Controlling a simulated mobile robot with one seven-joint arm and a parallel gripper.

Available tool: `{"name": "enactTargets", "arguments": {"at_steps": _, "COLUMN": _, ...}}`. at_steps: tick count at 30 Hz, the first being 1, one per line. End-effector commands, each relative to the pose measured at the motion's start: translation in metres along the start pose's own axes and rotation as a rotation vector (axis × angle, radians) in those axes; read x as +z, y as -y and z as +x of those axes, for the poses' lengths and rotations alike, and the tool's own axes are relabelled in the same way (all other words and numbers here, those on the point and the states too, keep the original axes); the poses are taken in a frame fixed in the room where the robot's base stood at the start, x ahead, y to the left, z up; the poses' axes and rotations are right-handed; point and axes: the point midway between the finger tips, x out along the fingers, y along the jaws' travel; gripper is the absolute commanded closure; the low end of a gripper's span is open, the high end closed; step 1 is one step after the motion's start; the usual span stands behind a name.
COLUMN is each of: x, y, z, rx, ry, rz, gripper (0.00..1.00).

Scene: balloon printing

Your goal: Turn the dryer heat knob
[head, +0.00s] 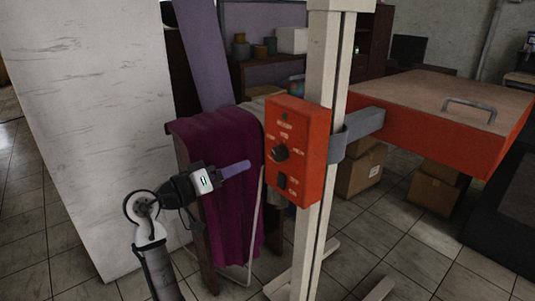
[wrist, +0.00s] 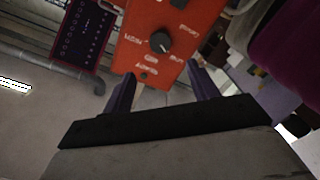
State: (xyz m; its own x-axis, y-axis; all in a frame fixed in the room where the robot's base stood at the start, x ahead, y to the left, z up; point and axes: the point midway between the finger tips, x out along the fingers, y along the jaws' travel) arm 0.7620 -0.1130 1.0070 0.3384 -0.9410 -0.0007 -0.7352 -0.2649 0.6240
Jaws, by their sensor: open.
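The dryer heat knob (head: 280,153) is a round black knob on the front of an orange control box (head: 310,130) fixed to a pale upright post. A black switch (head: 281,182) sits below the knob on the same face. My gripper (head: 247,165) is to the left of the box, pointing toward its face and apart from the knob. In the wrist view the knob (wrist: 160,42) shows beyond the two purple fingers, between and above their tips (wrist: 160,75). The fingers are spread with nothing between them.
An orange dryer head (head: 440,105) with a handle extends right from the post (head: 322,110). A purple cloth (head: 215,190) hangs behind my gripper. A white panel (head: 85,120) stands at left. Cardboard boxes (head: 435,187) sit on the tiled floor under the dryer.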

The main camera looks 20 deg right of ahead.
Motion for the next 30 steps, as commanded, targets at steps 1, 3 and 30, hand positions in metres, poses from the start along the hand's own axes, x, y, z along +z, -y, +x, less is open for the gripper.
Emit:
{"name": "enactTargets", "arguments": {"at_steps": 1, "x": -0.001, "y": -0.002, "z": 0.011, "rx": 0.002, "ry": 0.003, "rz": -0.002, "gripper": 0.41}}
{"name": "enactTargets", "arguments": {"at_steps": 3, "x": -0.001, "y": -0.002, "z": 0.027, "rx": 0.003, "ry": 0.003, "rz": -0.002, "gripper": 0.41}}
{"name": "enactTargets", "arguments": {"at_steps": 30, "x": -0.001, "y": 0.000, "z": 0.112, "rx": -0.002, "ry": -0.002, "rz": 0.001, "gripper": 0.45}}
